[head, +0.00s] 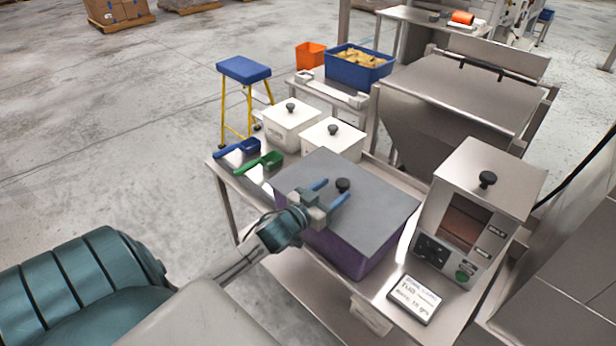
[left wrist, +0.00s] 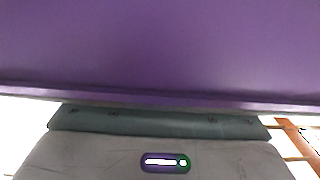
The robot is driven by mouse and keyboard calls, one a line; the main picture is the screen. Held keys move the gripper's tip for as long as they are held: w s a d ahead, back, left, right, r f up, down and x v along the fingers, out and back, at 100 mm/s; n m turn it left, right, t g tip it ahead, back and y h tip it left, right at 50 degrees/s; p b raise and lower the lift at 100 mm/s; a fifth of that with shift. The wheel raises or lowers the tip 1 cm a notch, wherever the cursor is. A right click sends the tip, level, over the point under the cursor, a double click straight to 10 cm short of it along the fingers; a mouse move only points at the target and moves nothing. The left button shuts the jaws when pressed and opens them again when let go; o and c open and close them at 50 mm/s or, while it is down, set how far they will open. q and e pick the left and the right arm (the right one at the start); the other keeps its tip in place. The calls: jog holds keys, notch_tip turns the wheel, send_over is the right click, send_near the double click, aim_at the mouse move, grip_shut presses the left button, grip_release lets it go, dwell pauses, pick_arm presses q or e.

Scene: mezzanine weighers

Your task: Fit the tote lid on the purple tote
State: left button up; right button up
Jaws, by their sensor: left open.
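The purple tote (head: 348,250) stands on the steel bench. The flat grey tote lid (head: 365,214) lies over its top and looks level, though I cannot tell whether it is fully seated on every side. A black knob (head: 343,185) stands on the lid. My left gripper (head: 333,191) is over the lid, its two blue fingers apart and pointing toward the knob. I cannot tell whether they touch it. In the left wrist view a broad purple surface with a straight edge (left wrist: 160,45) fills the upper part. My right gripper is out of view.
Two white lidded bins (head: 291,125) and blue (head: 238,149) and green scoops (head: 259,163) sit at the bench's left end. A weigher with a screen (head: 478,215) and a label plate (head: 414,299) stand right of the tote. A blue-topped stool (head: 244,69) is behind.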

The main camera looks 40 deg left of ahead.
pick_arm(q)
jog(key=s+b, duration=0.1)
jog(key=s, duration=0.2)
jog(key=shift+s+a+f+b, duration=0.1)
jog(key=shift+s+f+b, duration=0.05)
jog(key=shift+s+b, duration=0.25)
jog(key=shift+s+a+b, duration=0.15)
jog(key=shift+s+b, duration=0.9)
jog(key=shift+s, duration=0.4)
jog(key=shift+s+a+b, duration=0.1)
jog(key=shift+s+b, duration=0.95)
jog(key=shift+s, duration=0.4)
jog(key=shift+r, duration=0.2)
jog(key=shift+s+f, duration=0.1)
